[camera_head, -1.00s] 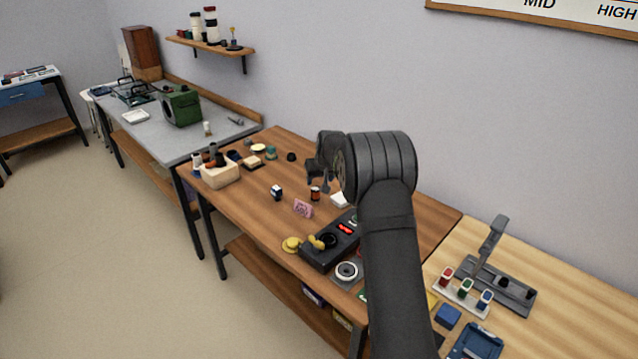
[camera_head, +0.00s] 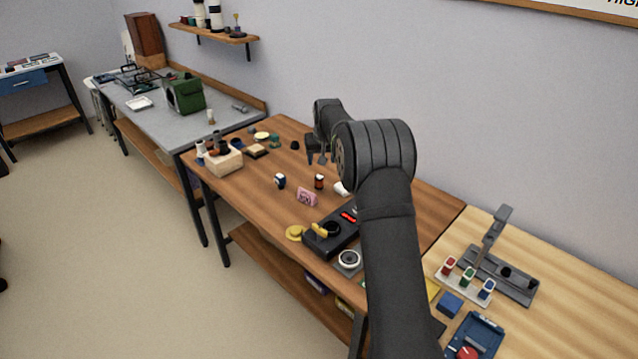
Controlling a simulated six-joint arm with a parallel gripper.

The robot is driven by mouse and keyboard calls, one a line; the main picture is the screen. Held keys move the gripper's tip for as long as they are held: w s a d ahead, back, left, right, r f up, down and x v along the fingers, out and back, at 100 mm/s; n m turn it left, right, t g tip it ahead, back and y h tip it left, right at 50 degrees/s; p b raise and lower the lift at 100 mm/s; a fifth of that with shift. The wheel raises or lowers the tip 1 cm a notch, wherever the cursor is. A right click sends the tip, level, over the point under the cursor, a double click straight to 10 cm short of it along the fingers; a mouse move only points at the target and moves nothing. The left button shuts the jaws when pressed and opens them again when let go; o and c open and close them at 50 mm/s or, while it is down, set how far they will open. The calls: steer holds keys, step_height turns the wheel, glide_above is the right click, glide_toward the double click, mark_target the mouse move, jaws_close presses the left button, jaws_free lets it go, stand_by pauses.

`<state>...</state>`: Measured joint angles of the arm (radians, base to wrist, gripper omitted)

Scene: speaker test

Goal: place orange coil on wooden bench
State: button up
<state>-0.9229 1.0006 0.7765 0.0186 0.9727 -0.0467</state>
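The brown wooden bench (camera_head: 412,222) runs through the middle of the view, with small parts spread over it. A small dark cylinder with an orange-red band (camera_head: 319,182) stands on it and may be the orange coil, but it is too small to be sure. My gripper (camera_head: 318,157) hangs above the bench, behind and above that cylinder in the picture. No held object shows at its fingers, and their gap is too small to read. My forearm hides part of the bench's right side.
A black device with a red display (camera_head: 335,232) sits near the front edge. A wooden block holder (camera_head: 223,162) stands at the left end. A grey bench (camera_head: 165,122) with a green machine (camera_head: 185,94) adjoins it. A lighter wood bench (camera_head: 575,285) with fixtures is at right.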

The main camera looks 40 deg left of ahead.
mark_target(319, 178)
steer(key=x, duration=1)
steer(key=shift+w+a+f, duration=0.1)
steer(key=shift+a+f, duration=0.05)
steer(key=shift+f, duration=0.15)
steer(key=shift+w+a+x, duration=0.15)
steer(key=shift+x, duration=1.2)
steer(key=shift+w+a+x, duration=0.15)
steer(key=shift+w+x, duration=0.05)
steer(key=shift+x, duration=1.15)
steer(key=shift+r, duration=0.2)
steer(key=shift+c, duration=0.3)
steer(key=c, duration=1.1)
steer(key=shift+r, duration=0.2)
